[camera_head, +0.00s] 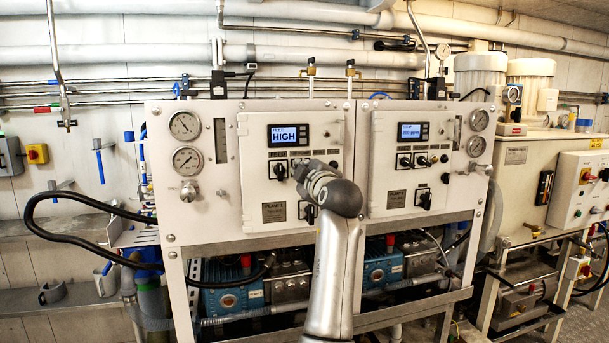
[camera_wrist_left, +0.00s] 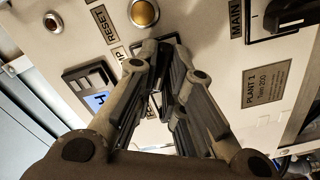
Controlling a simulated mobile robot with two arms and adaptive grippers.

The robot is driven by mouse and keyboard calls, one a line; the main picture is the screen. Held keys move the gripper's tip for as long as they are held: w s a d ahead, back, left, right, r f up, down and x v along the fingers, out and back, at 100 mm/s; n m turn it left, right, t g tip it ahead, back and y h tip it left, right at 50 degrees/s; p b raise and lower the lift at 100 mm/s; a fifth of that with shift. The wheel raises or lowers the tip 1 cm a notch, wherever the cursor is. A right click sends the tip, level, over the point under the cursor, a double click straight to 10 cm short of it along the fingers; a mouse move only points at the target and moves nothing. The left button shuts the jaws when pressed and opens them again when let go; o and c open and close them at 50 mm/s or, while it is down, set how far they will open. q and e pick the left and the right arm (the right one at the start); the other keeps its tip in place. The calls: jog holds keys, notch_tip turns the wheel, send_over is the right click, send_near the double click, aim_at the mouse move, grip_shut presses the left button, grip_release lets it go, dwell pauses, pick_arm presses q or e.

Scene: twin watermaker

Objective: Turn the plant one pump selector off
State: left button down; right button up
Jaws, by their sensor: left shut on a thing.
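The plant one panel (camera_head: 257,140) has a display (camera_head: 288,135) reading FEED HIGH and a row of controls beneath it. My left gripper (camera_head: 301,170) reaches up to this row. In the left wrist view, its two fingers (camera_wrist_left: 160,62) are closed together beside a partly covered label (camera_wrist_left: 122,55) ending in "UMP". They are shut on the pump selector (camera_wrist_left: 155,78), which is mostly hidden between them. I cannot tell which way its handle points. The feed selector (camera_head: 279,171) shows left of the gripper. My right gripper is not in view.
The main switch (camera_head: 309,213) is just below my left gripper in the head view. An amber button (camera_wrist_left: 144,13) sits near the fingers in the wrist view. The plant two panel (camera_head: 399,165) stands to the right. Blue pumps (camera_head: 232,292) are below.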

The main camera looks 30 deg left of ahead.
pick_arm(q)
jog(key=shift+r, duration=0.3)
jog(key=c, duration=1.5)
grip_release()
jog(key=shift+f, duration=0.1)
jog(key=shift+a+f, duration=0.15)
jog(key=v, duration=1.1)
jog(key=shift+s+d, duration=0.3)
jog(key=shift+f, duration=0.1)
